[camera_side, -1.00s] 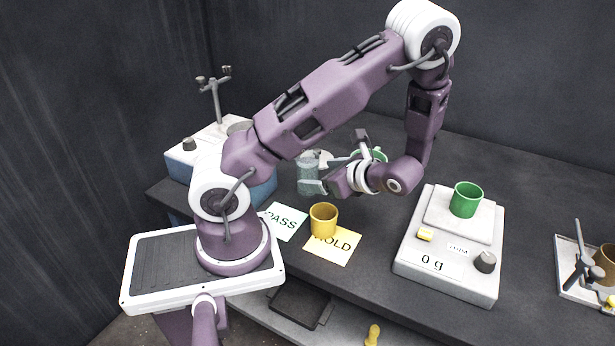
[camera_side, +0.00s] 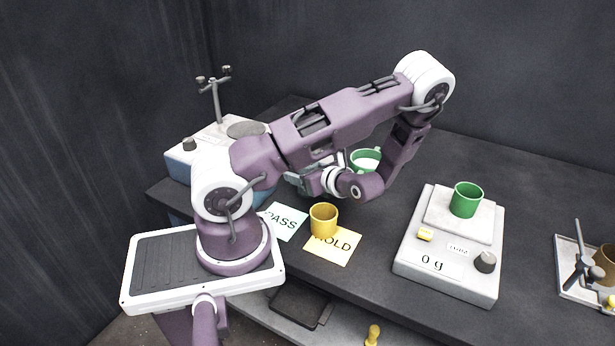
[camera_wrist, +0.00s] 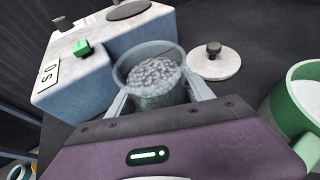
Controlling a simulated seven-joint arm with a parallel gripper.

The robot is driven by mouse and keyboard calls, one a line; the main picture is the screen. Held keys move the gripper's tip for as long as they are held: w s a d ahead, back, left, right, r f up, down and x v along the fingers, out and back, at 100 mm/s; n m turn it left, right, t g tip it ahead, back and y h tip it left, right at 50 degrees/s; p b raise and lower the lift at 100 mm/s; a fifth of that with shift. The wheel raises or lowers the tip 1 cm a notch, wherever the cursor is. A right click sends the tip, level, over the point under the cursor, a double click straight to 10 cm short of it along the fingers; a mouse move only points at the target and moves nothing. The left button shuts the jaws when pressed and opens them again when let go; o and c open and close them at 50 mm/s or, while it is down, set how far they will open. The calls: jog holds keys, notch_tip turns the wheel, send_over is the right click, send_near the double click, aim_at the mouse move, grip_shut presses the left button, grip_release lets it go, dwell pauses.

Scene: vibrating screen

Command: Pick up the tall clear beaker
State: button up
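The tall clear beaker (camera_wrist: 152,94) stands in the wrist view with grey granules inside. My gripper (camera_wrist: 155,88) has one finger on each side of it, spread about as wide as the beaker. The fingers are very close to the glass; I cannot make out firm contact. In the side view my gripper (camera_side: 300,181) is low over the bench behind my arm, and the beaker is mostly hidden there.
A green mug (camera_side: 364,160) with white contents stands close beside my gripper. A round lid with a knob (camera_wrist: 214,62) lies beyond the beaker. A blue-and-white machine (camera_side: 180,165) is at the left. A yellow cup (camera_side: 323,219) and a scale (camera_side: 448,262) stand nearer.

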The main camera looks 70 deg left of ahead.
jog(key=c, duration=1.1)
jog(key=shift+r, duration=0.1)
